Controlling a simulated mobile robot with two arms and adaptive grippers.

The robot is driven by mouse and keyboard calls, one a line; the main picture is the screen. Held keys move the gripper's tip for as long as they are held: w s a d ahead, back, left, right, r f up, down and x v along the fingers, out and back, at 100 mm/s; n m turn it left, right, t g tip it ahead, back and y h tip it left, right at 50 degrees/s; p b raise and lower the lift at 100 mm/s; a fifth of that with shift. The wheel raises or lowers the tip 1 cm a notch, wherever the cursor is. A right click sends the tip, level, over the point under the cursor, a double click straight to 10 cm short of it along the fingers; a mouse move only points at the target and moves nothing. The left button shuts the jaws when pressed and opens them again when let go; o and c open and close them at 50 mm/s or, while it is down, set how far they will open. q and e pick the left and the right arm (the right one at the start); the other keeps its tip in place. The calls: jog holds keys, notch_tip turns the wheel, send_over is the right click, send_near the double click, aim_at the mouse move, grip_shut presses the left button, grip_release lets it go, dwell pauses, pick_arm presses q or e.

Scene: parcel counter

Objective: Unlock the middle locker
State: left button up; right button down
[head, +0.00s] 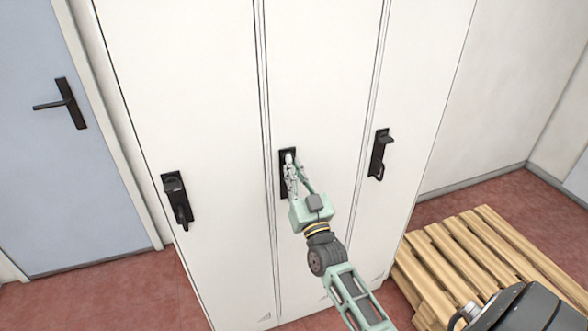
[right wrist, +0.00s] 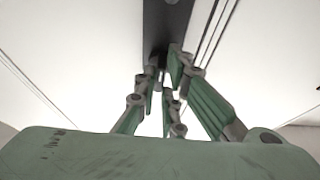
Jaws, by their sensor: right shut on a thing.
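The middle locker (head: 313,85) is a tall white door between two others, and it is closed. Its black lock handle (head: 283,186) is on the left side of the door, mostly hidden behind my right gripper (head: 291,165). The right gripper's fingers are shut on the handle's knob. In the right wrist view the fingers (right wrist: 165,65) meet at the dark handle plate (right wrist: 166,25); the grip itself is partly hidden. My left gripper is not in view.
The left locker has a black handle (head: 177,200) and the right locker has another (head: 379,153). A blue door (head: 45,150) with a lever is at the left. A wooden pallet (head: 480,260) lies on the red floor at the right.

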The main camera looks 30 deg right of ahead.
jog(key=shift+f, duration=0.1)
jog(key=c, duration=1.9)
grip_release()
jog(key=shift+o, duration=0.2)
jog(key=v, duration=1.2)
